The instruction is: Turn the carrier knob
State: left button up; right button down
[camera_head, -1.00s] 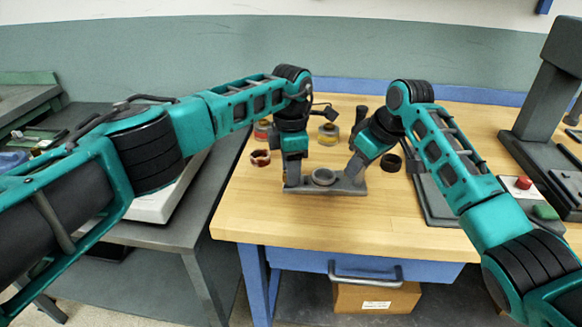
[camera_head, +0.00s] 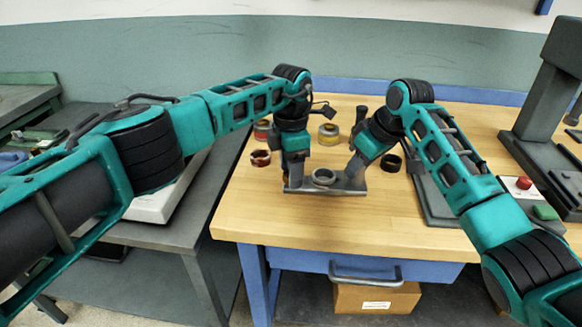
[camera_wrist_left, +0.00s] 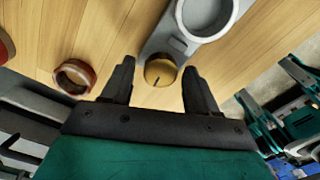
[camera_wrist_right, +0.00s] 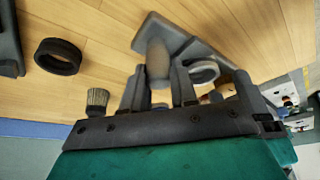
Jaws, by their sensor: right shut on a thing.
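The grey carrier (camera_head: 345,186) lies on the wooden table, with a round cup (camera_head: 323,177) near its middle. In the left wrist view its brass knob (camera_wrist_left: 160,71) with a dark pointer line sits at one end. My left gripper (camera_wrist_left: 159,68) is open, with one finger on each side of the knob and visible gaps to it. My right gripper (camera_wrist_right: 158,78) is shut on the upright post (camera_wrist_right: 158,58) at the carrier's other end. The cup also shows in the right wrist view (camera_wrist_right: 203,72). In the head view both fingertips are largely hidden by my wrists.
A red-brown ring (camera_head: 260,158) lies left of the carrier and a black ring (camera_head: 391,163) to its right. A brush (camera_wrist_right: 97,100) stands near my right gripper. A grey machine (camera_head: 545,130) stands at right. The table's front is clear.

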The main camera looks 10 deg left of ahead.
pick_arm(q)
jog(key=shift+o, duration=0.5)
jog(key=shift+r, duration=0.15)
notch_tip(320, 180, up, 12)
pick_arm(e)
jog(key=c, duration=0.8)
grip_release()
jog(key=v, duration=1.2)
